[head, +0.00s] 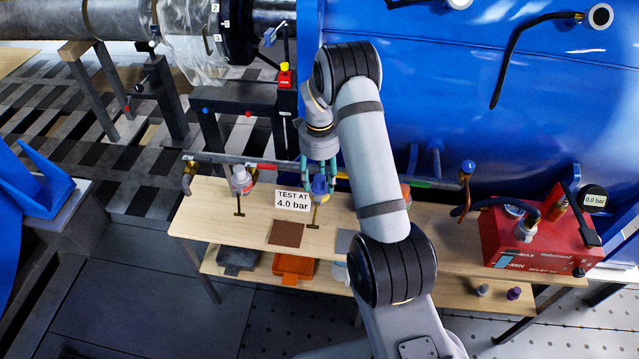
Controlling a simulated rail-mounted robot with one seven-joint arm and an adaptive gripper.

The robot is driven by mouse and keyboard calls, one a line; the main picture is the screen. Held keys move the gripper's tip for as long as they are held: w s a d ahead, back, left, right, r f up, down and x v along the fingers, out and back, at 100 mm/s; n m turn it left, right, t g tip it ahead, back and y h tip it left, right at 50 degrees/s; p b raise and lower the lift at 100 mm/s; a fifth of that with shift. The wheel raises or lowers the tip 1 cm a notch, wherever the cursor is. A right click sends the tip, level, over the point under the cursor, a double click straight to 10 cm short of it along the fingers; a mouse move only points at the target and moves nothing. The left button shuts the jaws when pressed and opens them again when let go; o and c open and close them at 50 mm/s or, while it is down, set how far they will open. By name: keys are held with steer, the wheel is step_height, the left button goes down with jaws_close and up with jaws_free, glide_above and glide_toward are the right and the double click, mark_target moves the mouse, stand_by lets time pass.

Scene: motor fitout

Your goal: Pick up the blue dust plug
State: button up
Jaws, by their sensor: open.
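A blue cap that looks like the blue dust plug (320,186) sits on a fitting along the pipe manifold, beside the "TEST AT 4.0 bar" sign. My gripper (319,174) points down from above with its teal fingers apart. The fingertips are at or just above the blue cap; I cannot tell whether they touch it. Part of the cap is hidden by the fingers. Another small blue cap (467,166) tops the fitting at the manifold's right end, away from my gripper.
The pipe manifold (215,158) runs above the wooden bench (210,208). The sign (293,200) stands close left of my gripper. A red pump box (510,240) is at the right. The blue tank (460,90) rises behind. Grey and purple plugs (514,293) stand on the lower shelf.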

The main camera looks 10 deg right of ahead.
steer(key=shift+c, duration=0.4)
jaws_close()
